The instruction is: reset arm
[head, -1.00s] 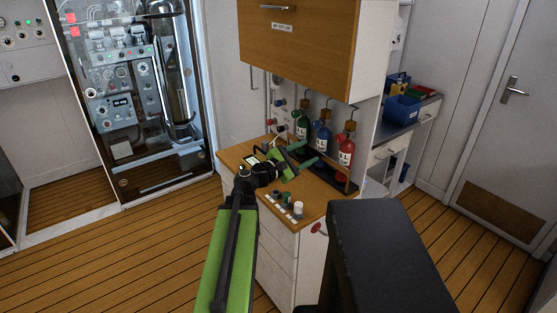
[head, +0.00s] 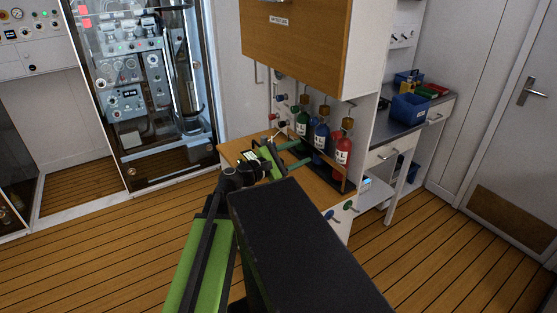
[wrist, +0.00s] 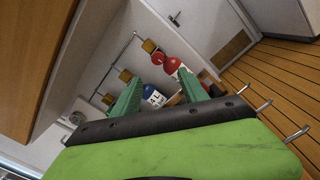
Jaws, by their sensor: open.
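My gripper (head: 299,153) is open and empty in the head view. Its two green fingers reach over the wooden counter (head: 235,150) toward the rack of bottles. In the wrist view my gripper (wrist: 158,76) shows both fingers apart with nothing held between them. The blue bottle (wrist: 153,96) and the red bottle (wrist: 172,66) show beyond the fingers. Whether a finger touches a bottle or the rack, I cannot tell. My arm and a black part of my body hide the counter's front.
A green bottle (head: 302,123), a blue bottle (head: 321,136) and a red bottle (head: 343,151) stand in the rack under a wooden cabinet (head: 300,45). A blue bin (head: 410,106) sits on the side shelf. Open wooden floor (head: 440,240) lies at right.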

